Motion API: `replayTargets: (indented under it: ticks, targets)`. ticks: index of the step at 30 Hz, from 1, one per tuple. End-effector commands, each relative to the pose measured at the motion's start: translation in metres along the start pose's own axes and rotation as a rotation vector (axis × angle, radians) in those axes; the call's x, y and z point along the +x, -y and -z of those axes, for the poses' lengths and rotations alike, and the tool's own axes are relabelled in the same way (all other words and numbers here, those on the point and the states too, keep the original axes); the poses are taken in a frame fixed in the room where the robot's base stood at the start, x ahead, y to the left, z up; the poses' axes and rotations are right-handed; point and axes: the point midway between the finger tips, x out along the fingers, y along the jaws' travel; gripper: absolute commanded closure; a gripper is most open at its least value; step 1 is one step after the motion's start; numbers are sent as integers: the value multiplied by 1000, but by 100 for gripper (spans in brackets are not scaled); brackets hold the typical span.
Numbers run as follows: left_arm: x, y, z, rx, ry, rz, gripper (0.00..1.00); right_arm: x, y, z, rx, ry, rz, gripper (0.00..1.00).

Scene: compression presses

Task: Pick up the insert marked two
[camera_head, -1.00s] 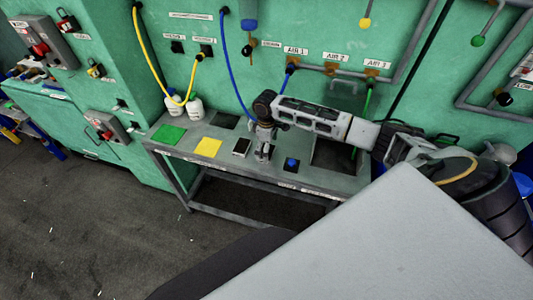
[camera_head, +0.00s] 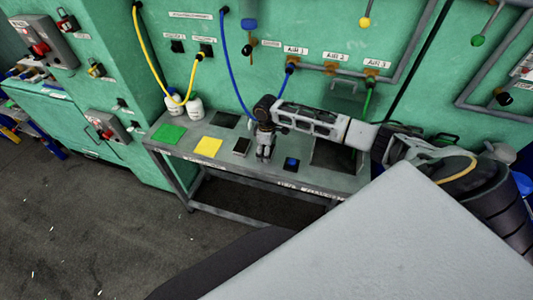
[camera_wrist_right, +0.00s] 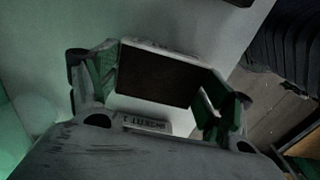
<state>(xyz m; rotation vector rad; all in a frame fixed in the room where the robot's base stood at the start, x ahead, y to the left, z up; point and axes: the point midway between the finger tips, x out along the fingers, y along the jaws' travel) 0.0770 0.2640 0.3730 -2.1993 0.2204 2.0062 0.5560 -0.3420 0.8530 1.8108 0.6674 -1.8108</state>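In the head view my right arm comes in from the right, and my right gripper (camera_head: 265,155) points down low over the grey table. It is just right of a dark square piece (camera_head: 241,147) and left of a black piece with a blue top (camera_head: 291,164). In the right wrist view the green-padded fingers of the right gripper (camera_wrist_right: 160,85) are spread apart, with a dark rectangular plate (camera_wrist_right: 156,75) between them. A label (camera_wrist_right: 145,123) shows upside down below the plate; I cannot read its number. Contact with the plate is unclear. My left gripper is not in view.
The grey table (camera_head: 215,172) also bears a green square (camera_head: 169,134), a yellow square (camera_head: 208,147) and a dark square (camera_head: 225,119). White bottles (camera_head: 195,106) stand at the back left. A green wall with a blue hose (camera_head: 233,82) and a yellow hose (camera_head: 144,50) rises behind.

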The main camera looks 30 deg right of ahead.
Motion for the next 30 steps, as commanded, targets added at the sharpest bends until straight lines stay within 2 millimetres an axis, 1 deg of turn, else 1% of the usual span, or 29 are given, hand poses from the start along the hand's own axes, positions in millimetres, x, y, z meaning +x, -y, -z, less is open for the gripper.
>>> replayTargets:
  ticks: [1, 5, 13, 17, 23, 30]
  targets:
    - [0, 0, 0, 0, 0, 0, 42, 0, 0, 0, 0, 0, 0, 40]
    - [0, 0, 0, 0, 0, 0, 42, 0, 0, 0, 0, 0, 0, 56]
    - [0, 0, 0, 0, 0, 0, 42, -2, 0, 0, 0, -1, 0, 56]
    - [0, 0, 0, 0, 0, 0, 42, -6, 0, 1, 0, -2, 0, 56]
    - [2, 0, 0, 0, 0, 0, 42, -25, -1, 1, -1, -2, -2, 56]
    - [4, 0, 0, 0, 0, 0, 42, -60, -1, 1, 0, -4, -2, 56]
